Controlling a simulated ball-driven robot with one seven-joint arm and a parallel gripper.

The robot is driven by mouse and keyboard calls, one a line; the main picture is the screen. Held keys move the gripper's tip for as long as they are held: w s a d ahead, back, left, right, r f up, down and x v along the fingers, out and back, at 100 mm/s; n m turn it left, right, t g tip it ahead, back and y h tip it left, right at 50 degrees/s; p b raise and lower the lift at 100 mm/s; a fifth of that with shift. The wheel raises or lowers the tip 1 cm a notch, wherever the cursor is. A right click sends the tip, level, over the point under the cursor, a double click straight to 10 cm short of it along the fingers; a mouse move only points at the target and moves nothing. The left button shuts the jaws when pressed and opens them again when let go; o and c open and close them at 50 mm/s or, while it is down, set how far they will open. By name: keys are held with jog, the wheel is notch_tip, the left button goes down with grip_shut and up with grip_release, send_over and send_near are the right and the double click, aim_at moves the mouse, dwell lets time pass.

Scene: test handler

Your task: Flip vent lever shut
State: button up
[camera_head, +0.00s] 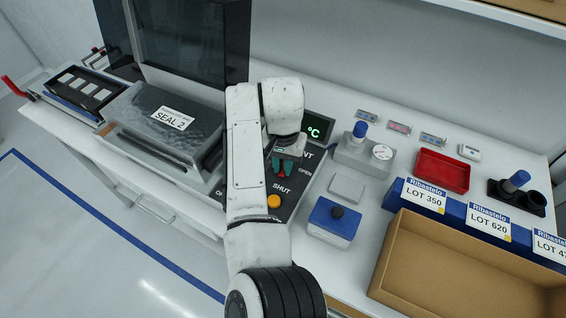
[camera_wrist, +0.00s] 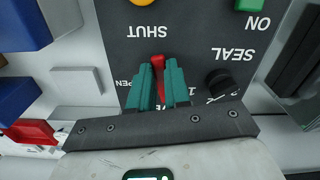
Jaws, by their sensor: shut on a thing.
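The vent lever is red (camera_wrist: 158,62) and stands between the two teal fingers of my gripper (camera_wrist: 159,82) in the wrist view. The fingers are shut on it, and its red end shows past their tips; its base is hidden. In the head view my gripper (camera_head: 281,165) is over the dark control panel (camera_head: 291,201), with a little red of the lever (camera_head: 282,176) below the fingers. The word SHUT is printed on the panel beyond the fingertips in the wrist view, and OPEN, partly covered, is beside the left finger.
A black knob (camera_wrist: 218,81) stands beside my right finger in the wrist view. An orange button (camera_head: 274,201) is on the panel below SHUT. A blue box with a black knob (camera_head: 333,222), a grey gauge block (camera_head: 364,153) and a red tray (camera_head: 442,171) stand to the right.

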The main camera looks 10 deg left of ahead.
grip_shut()
jog(key=shift+w+a+m, duration=0.15)
jog(key=shift+a+m, duration=0.25)
jog(key=shift+m, duration=0.8)
jog(key=o, duration=0.8)
grip_release()
jog(key=shift+c, duration=0.2)
jog(key=shift+r, duration=0.1)
notch_tip(320, 180, up, 11)
jog(key=b, duration=0.1)
jog(key=shift+f, duration=0.2)
